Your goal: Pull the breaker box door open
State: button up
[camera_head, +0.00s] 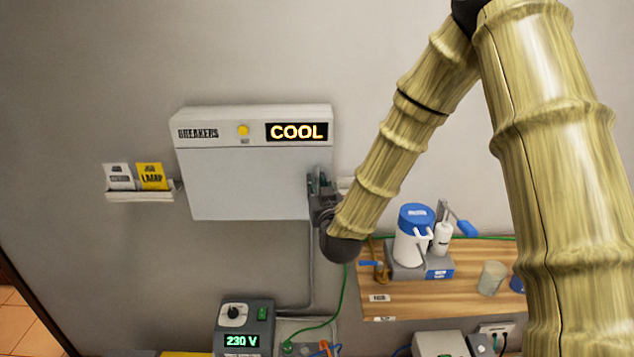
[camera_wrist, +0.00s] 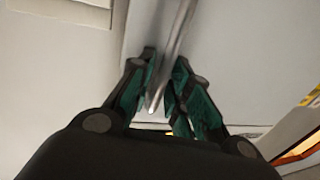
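The breaker box (camera_head: 185,125) is a pale grey box on the wall with a "BREAKERS" label and a lit "COOL" sign. Its plain door (camera_head: 245,180) looks closed, flat across the front below the sign. My gripper (camera_head: 318,182) is at the door's right edge and hides part of it. In the wrist view, the metal door handle (camera_wrist: 178,40) runs between the two dark green-padded fingers of my gripper (camera_wrist: 165,65). The fingers are close together around the bar, closed on it. The handle is mostly hidden in the head view.
A small card shelf (camera_head: 140,196) is on the wall left of the box. A wooden shelf (camera_head: 440,299) with a blue-lidded device (camera_head: 412,245) is at lower right. A 230 V unit (camera_head: 243,325) stands below. The wall left of the door is otherwise clear.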

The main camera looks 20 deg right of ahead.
jog(key=shift+c, duration=0.4)
grip_shut()
